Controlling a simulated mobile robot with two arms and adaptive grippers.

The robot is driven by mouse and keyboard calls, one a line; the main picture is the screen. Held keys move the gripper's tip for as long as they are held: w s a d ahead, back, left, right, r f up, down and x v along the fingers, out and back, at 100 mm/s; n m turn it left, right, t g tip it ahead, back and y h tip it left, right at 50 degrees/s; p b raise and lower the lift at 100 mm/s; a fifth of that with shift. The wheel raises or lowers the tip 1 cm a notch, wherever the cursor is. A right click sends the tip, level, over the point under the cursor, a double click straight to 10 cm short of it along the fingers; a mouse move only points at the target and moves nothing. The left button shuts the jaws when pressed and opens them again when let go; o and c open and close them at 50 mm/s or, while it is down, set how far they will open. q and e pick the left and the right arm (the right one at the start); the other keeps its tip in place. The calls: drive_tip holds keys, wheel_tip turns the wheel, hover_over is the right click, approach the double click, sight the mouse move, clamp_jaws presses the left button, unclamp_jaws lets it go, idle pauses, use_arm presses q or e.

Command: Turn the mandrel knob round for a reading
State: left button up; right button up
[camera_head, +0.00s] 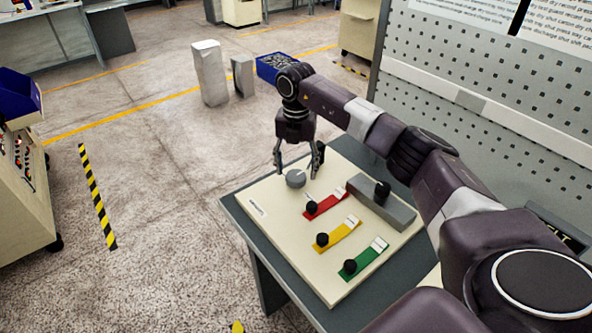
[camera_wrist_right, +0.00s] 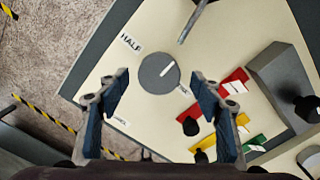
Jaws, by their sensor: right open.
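The mandrel knob (camera_head: 295,179) is a grey disc on the cream panel (camera_head: 290,240) on the table. In the right wrist view the knob (camera_wrist_right: 152,82) carries a white line pointing to the upper right, and a HALF label (camera_wrist_right: 131,42) lies to its upper left. My right gripper (camera_head: 298,164) points down over the knob with its fingers spread open. In the right wrist view the open fingers (camera_wrist_right: 160,92) stand either side of the knob's near part, with nothing between them; whether they touch it I cannot tell. My left gripper is not in view.
Red (camera_head: 325,205), yellow (camera_head: 338,235) and green (camera_head: 364,259) strips with black knobs lie right of the knob. A grey block (camera_head: 388,208) with a black knob stands behind them. A perforated board (camera_head: 490,100) rises at the right.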

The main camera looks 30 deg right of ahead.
drive_tip(key=shift+f, duration=0.95)
drive_tip(key=shift+c, duration=0.6)
drive_tip(key=c, duration=1)
drive_tip(key=shift+c, duration=0.2)
